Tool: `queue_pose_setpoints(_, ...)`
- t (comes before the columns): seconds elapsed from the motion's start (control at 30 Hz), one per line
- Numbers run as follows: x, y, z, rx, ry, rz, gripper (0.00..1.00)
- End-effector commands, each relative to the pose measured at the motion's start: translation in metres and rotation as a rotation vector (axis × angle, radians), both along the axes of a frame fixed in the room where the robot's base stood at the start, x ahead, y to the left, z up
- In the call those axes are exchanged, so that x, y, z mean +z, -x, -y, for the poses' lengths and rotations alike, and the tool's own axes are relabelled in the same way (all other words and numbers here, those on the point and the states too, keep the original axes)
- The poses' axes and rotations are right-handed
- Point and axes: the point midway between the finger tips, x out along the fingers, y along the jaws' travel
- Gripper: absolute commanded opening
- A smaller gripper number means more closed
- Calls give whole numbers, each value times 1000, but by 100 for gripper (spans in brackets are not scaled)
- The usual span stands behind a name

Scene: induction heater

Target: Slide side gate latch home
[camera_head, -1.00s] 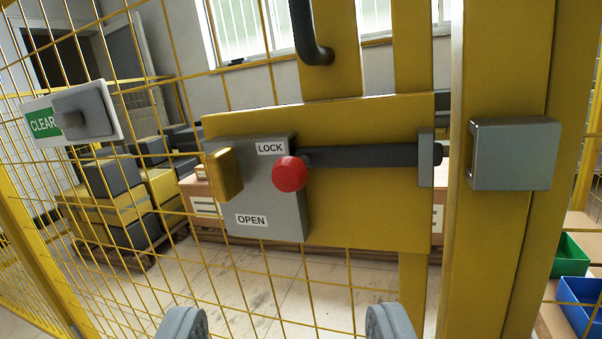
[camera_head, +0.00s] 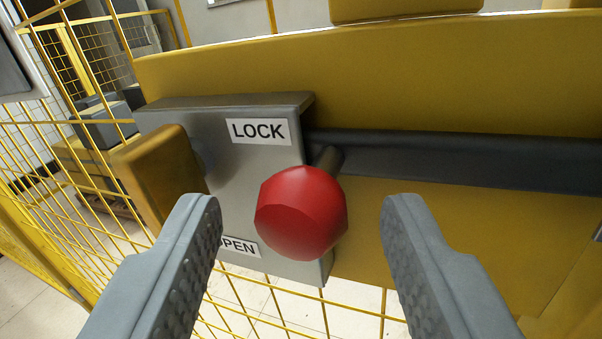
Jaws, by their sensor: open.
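The side gate latch is a dark sliding bar (camera_head: 460,160) on a yellow gate plate (camera_head: 420,75). A red knob (camera_head: 301,212) sticks out from the bar's left end on a short dark stem. A grey plate (camera_head: 222,165) behind the knob bears a LOCK label (camera_head: 258,131) and a partly hidden OPEN label (camera_head: 240,246). My gripper (camera_head: 302,208) is open, with one finger on each side of the knob and a gap to both. No contact with the knob is visible. The bar's right end is out of view.
A yellow block (camera_head: 158,178) juts out at the grey plate's left edge, close to my left finger. Yellow wire mesh (camera_head: 75,150) spans the left and lower parts. Dark and yellow boxes (camera_head: 105,130) stand behind the mesh.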

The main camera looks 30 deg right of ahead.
Motion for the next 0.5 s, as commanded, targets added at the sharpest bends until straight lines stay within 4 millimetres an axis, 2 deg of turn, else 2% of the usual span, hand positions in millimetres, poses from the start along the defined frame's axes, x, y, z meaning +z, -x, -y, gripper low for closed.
queue_pose_setpoints(0.4, 0, -6, 4, 0, 0, 0, 49)
queue_pose_setpoints(0.43, 0, -6, 4, 0, -1, 1, 47)
queue_pose_setpoints(0.5, 0, -6, 4, 0, 0, 0, 33)
